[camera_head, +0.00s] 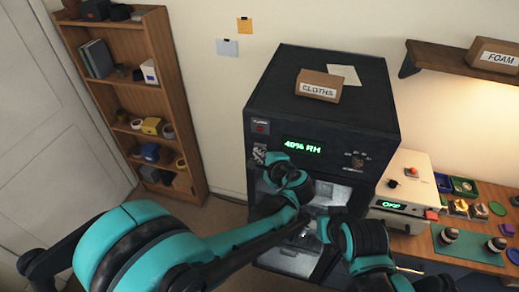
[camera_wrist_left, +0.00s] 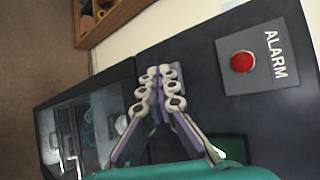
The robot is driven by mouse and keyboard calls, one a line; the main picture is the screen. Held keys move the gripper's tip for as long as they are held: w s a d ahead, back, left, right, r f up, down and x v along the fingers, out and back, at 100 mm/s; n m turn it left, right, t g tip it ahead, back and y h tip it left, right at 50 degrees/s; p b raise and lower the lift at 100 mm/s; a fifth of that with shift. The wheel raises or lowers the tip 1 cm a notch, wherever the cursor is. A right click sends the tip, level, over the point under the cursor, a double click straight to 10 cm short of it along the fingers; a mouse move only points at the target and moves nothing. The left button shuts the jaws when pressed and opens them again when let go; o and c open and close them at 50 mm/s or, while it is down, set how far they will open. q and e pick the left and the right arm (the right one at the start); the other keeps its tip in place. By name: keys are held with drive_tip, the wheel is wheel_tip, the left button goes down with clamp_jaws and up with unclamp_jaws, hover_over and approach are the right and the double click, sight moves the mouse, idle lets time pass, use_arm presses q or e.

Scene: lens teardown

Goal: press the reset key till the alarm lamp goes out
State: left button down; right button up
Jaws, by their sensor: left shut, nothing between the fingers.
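The dark cabinet (camera_head: 330,90) has a red alarm lamp (camera_head: 261,127) at the upper left of its front. In the left wrist view the alarm lamp (camera_wrist_left: 243,62) is a red dome on a grey plate marked ALARM; I cannot tell surely whether it is lit. My left gripper (camera_head: 260,153) is shut and empty, its fingertips at the cabinet front just below the lamp. In the left wrist view the left gripper (camera_wrist_left: 172,76) covers a small grey plate, likely the reset key, mostly hidden; contact cannot be told. My right arm is low before the cabinet; its fingers are not clear.
The cabinet display (camera_head: 302,145) reads 40% RH. A cloths box (camera_head: 319,86) stands on top. To the right are a white unit (camera_head: 407,180) showing OFF and a bench with small trays. A wooden shelf (camera_head: 150,100) stands left.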

use_arm(q)
drive_tip(key=shift+s, duration=0.1)
idle(0.3)
drive_tip(key=shift+s+a, duration=0.25)
drive_tip(key=shift+s, duration=0.5)
drive_tip(key=shift+s+a, duration=0.25)
drive_tip(key=shift+s, duration=0.55)
drive_tip(key=shift+s+a, duration=0.25)
drive_tip(key=shift+s, duration=0.5)
drive_tip(key=shift+s+a, duration=0.25)
drive_tip(key=shift+s, duration=0.55)
drive_tip(key=s+a+f+n+g+h+b, duration=0.1)
drive_tip(key=s+a+f+n+b, duration=0.4)
drive_tip(key=f+b, duration=0.4)
drive_tip(key=s+a+f+n+g+h+b, duration=0.2)
drive_tip(key=s+a+f+n+b, duration=0.4)
drive_tip(key=f+b, duration=0.3)
drive_tip(key=s+a+f+n+g+h+b, duration=0.1)
drive_tip(key=s+a+f+n+b, duration=0.4)
drive_tip(key=f+b, duration=0.4)
drive_tip(key=shift+s+a+f+n+g+h, duration=0.4)
drive_tip(key=shift+a+f+n, duration=0.2)
drive_tip(key=shift+a+f, duration=0.3)
